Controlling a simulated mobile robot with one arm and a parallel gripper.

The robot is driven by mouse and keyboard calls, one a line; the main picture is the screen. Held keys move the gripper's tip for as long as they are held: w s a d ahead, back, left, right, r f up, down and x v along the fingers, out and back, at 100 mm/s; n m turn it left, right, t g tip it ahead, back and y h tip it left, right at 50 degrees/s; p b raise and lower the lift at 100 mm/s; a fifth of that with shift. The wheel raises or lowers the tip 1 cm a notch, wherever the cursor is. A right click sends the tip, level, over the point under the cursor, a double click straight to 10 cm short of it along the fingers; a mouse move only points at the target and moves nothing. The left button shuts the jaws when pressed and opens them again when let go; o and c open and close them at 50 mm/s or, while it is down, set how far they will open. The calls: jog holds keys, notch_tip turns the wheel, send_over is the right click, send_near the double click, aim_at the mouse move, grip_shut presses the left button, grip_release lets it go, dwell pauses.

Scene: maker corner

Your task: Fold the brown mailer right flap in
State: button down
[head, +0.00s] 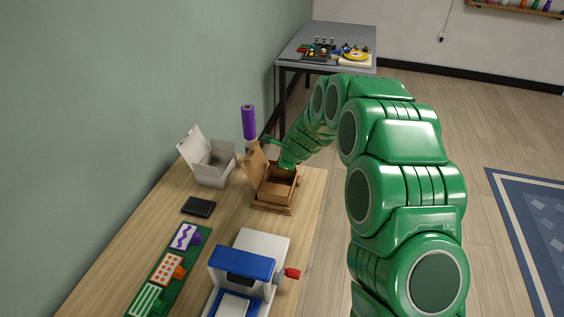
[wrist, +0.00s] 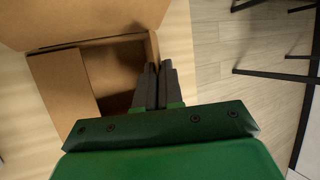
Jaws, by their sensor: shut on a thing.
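The brown mailer (head: 267,199) stands on the wooden table with its lid (head: 256,168) raised. In the wrist view the lid (wrist: 80,15) is at the top, and one flap (wrist: 62,88) lies inward over the left part of the opening. The dark inside of the mailer (wrist: 112,68) shows beside it. My gripper (wrist: 157,70) is at the mailer's right edge, its two dark fingers nearly together, shut on the right flap there. The fingers hide most of that flap, so its angle cannot be told. In the head view my green arm covers the fingertips.
An open white box (head: 213,163) and a purple cylinder (head: 249,122) stand behind the mailer. A dark flat item (head: 198,207), a green board with patterned cards (head: 152,291) and a blue-white machine (head: 243,267) are nearer. A grey table (head: 300,48) stands beyond.

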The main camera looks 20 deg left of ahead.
jog(key=shift+s, duration=0.1)
jog(key=shift+s+a+f+t, duration=0.1)
jog(key=shift+s+f+t, duration=0.15)
jog(key=shift+t, duration=0.55)
jog(key=shift+s+n+t, duration=0.1)
jog(key=shift+n+t, duration=0.2)
jog(key=shift+s, duration=0.1)
jog(key=shift+f+t, duration=0.15)
jog(key=shift+t, duration=0.25)
jog(key=shift+s+f+n+t, duration=0.2)
jog(key=shift+n+t, duration=0.1)
jog(key=shift+t, duration=0.5)
jog(key=c, duration=1.4)
grip_release()
jog(key=shift+o, duration=0.2)
